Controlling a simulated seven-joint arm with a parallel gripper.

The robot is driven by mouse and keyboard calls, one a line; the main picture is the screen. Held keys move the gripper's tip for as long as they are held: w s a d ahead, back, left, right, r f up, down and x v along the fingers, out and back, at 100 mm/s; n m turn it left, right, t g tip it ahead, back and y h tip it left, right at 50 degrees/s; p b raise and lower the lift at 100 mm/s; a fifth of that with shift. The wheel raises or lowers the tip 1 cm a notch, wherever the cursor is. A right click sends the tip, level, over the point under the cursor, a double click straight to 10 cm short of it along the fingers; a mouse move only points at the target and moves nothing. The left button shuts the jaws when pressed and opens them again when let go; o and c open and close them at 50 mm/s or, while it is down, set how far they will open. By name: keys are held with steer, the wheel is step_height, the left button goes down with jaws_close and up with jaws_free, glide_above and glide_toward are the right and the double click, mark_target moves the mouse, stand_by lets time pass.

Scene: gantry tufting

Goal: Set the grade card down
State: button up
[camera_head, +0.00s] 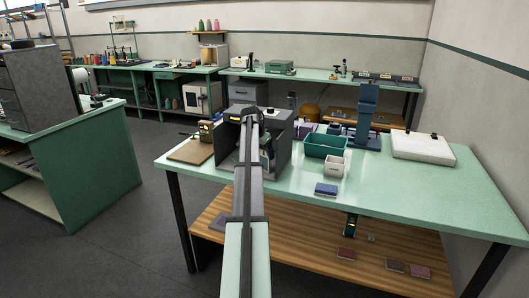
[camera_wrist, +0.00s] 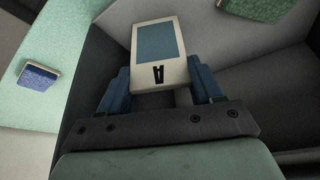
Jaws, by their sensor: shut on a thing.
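In the head view my arm reaches over the table to the grey open-fronted box (camera_head: 230,145), and the gripper end is mostly hidden there. In the wrist view the card is over grey panels of the box, apparently inside or at its opening. I cannot tell if the card touches a surface beneath it.
A blue block (camera_head: 326,189) lies on the pale green table (camera_head: 410,190), and shows at left in the wrist view (camera_wrist: 38,78). The table's front right is clear.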

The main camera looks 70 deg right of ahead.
steer(key=o, duration=1)
steer(key=shift+o, duration=0.2)
steer(key=v, duration=1.2)
steer(key=shift+r, duration=0.15)
